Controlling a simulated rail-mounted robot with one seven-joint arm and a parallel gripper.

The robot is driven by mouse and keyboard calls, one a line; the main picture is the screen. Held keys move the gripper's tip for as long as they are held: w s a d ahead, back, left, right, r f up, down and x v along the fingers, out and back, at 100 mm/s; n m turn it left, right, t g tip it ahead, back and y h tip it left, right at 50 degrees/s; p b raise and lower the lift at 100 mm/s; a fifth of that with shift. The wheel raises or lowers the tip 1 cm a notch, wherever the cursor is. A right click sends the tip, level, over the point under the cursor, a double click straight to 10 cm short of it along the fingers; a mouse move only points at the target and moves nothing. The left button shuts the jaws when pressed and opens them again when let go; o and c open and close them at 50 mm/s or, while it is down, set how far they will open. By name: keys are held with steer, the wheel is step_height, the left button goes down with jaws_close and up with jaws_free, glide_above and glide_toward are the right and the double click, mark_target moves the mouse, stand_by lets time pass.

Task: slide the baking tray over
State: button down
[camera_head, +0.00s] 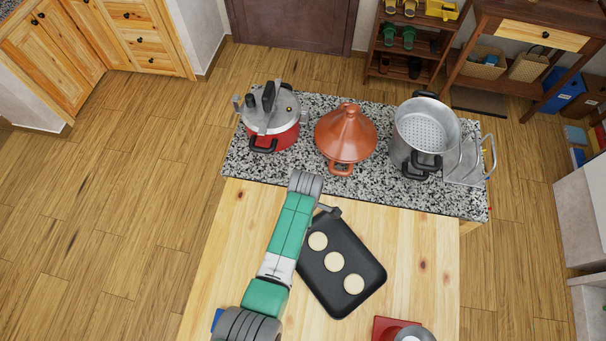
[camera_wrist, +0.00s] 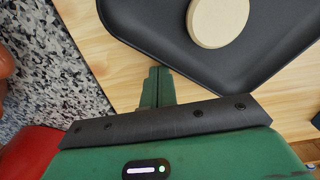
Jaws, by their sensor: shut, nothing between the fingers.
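The black baking tray (camera_head: 318,282) lies on the light wooden tabletop, turned at an angle, with three pale round discs on it. In the wrist view the tray (camera_wrist: 155,30) fills the upper right, with one disc (camera_wrist: 218,20) showing. My gripper (camera_wrist: 158,72) is shut and empty, its green fingertips just outside the tray's rim at a corner. Whether they touch the rim is unclear. In the head view my arm reaches along the tray's left side, and the fingers are mostly hidden near its upper left corner.
A speckled stone counter section (camera_head: 378,188) borders the wood at the back. It bears a red pressure cooker (camera_head: 284,138), an orange tagine (camera_head: 345,135) and a steel pot (camera_head: 410,150). A red and silver item (camera_head: 385,328) stands at the front right. Wood right of the tray (camera_head: 425,260) is clear.

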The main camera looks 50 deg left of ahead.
stand_by(0.8)
steer(key=s+a+p, duration=0.1)
steer(key=s+a, duration=0.1)
steer(key=shift+s+a+r, duration=0.15)
steer(key=shift+s+a, duration=0.25)
step_height(320, 180, up, 10)
steer(key=shift+p, duration=0.45)
